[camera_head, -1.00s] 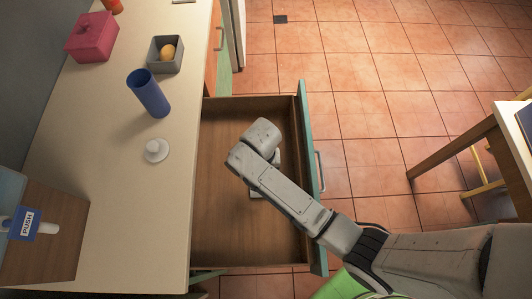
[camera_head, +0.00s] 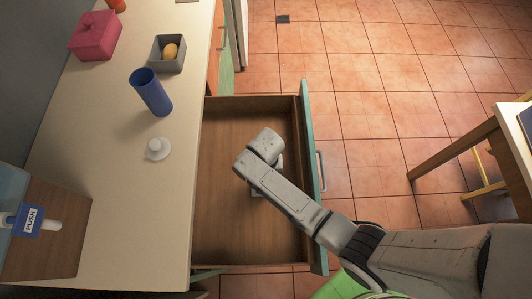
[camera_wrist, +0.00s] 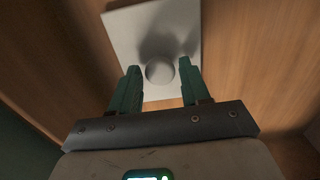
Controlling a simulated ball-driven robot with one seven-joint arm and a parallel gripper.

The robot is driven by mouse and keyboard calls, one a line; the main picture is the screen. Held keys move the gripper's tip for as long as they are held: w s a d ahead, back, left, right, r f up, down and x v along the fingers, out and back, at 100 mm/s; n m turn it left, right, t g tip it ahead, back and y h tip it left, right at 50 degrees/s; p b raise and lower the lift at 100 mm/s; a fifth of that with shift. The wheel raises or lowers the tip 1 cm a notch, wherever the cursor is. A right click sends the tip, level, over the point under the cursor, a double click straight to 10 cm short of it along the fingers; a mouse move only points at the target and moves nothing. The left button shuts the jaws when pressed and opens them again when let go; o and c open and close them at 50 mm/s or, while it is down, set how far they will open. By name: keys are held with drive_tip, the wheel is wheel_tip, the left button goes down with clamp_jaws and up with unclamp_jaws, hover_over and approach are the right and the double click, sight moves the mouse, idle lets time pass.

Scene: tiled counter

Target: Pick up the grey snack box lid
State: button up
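The grey snack box lid (camera_wrist: 118,27) is a pale square plate with a round knob (camera_wrist: 159,73), lying flat in the open drawer in the wrist view. My gripper (camera_wrist: 159,68) is open, its green fingers on either side of the knob with gaps to it. I cannot tell how far the fingertips are above the plate.
The open drawer (camera_head: 225,235) has wooden walls and a teal front (camera_head: 308,130). On the counter (camera_head: 120,220) stand an open grey box (camera_head: 168,66) holding a brownish-yellow item, a blue cup (camera_head: 150,92), a white round knobbed piece (camera_head: 158,150) and a pink box (camera_head: 96,36).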

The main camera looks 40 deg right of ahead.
drive_tip(key=c, duration=0.7)
drive_tip(key=shift+c, duration=0.2)
